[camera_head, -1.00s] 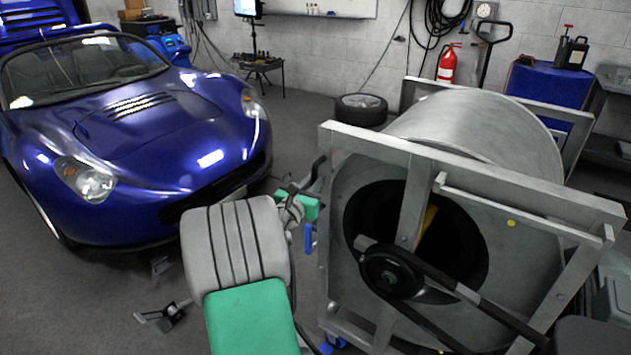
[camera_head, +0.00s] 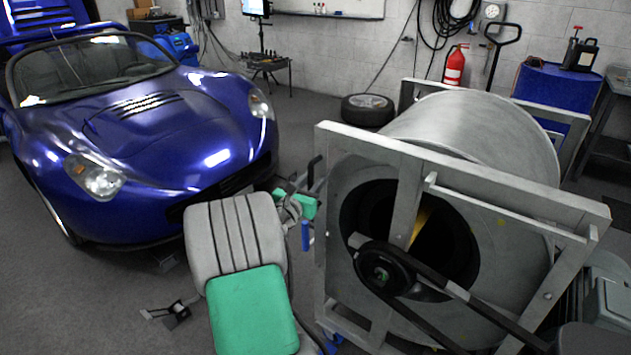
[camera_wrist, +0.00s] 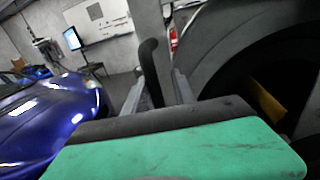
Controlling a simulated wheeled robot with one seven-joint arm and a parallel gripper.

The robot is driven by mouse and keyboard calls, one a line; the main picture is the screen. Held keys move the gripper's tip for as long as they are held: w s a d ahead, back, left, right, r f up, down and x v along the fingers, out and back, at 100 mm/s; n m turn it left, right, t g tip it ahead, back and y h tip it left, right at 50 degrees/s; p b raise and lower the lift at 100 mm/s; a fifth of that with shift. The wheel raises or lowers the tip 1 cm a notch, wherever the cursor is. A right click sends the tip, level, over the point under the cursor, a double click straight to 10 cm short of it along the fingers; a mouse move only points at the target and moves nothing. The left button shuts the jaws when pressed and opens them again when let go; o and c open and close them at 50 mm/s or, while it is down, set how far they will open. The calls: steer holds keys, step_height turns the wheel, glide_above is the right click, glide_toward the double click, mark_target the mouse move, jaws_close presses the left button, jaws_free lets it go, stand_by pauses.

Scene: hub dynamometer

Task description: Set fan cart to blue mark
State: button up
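The fan cart is a large grey drum fan in a square metal frame (camera_head: 481,177), at the right in the head view. It has a black pulley and belt on its front and a dark round opening with something yellow inside. My gripper (camera_head: 309,190) is at the left side of its frame. In the wrist view the two grey fingers (camera_wrist: 158,92) stand close on either side of the cart's upright black handle (camera_wrist: 150,68) and look shut on it. The finger contact is partly hidden. No blue floor mark shows.
A blue sports car (camera_head: 150,135) stands close at the left, its nose near my arm. A loose wheel (camera_head: 367,109) lies on the floor behind, and a small metal stand (camera_head: 176,314) is at the lower left. A fire extinguisher (camera_head: 454,66) is by the back wall.

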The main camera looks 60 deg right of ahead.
steer(key=shift+o, duration=0.5)
steer(key=shift+s+d+f, duration=0.1)
steer(key=shift+s+d, duration=0.05)
steer(key=shift+s, duration=0.2)
steer(key=shift+f, duration=0.1)
steer(key=a, duration=0.8)
steer(key=shift+d, duration=0.1)
